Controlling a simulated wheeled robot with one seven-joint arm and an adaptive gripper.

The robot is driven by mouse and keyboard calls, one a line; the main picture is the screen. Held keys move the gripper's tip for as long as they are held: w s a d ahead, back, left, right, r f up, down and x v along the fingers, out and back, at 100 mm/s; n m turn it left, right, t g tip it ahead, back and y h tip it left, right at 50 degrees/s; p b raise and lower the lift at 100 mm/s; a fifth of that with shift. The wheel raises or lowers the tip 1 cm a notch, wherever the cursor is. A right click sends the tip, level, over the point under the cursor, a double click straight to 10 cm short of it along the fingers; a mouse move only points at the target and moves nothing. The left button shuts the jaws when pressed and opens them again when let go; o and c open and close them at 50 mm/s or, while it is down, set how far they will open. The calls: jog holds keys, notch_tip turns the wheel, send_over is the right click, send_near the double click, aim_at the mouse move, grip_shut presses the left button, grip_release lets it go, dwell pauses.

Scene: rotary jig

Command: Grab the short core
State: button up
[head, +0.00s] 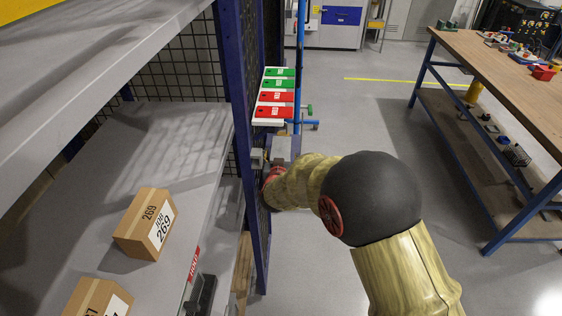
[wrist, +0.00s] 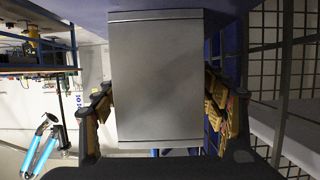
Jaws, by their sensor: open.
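In the wrist view a plain grey rectangular block (wrist: 155,75) fills the middle. My gripper (wrist: 160,105) is open, with one finger on each side of this block. A gap shows between the block and the right finger; contact at the left finger is hard to judge. I cannot tell whether the block is the short core, as no label shows on it. In the head view my arm reaches towards the blue rack post, and my gripper is small and largely hidden there. A grey face (head: 285,148) shows close to it.
A white panel with green and red labelled plates (head: 275,97) stands just beyond my gripper. A wooden workbench (head: 510,80) stands at right. The floor between is clear.

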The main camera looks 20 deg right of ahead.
jog(key=c, duration=0.3)
jog(key=c, duration=1.5)
grip_shut()
jog(key=shift+r, duration=0.15)
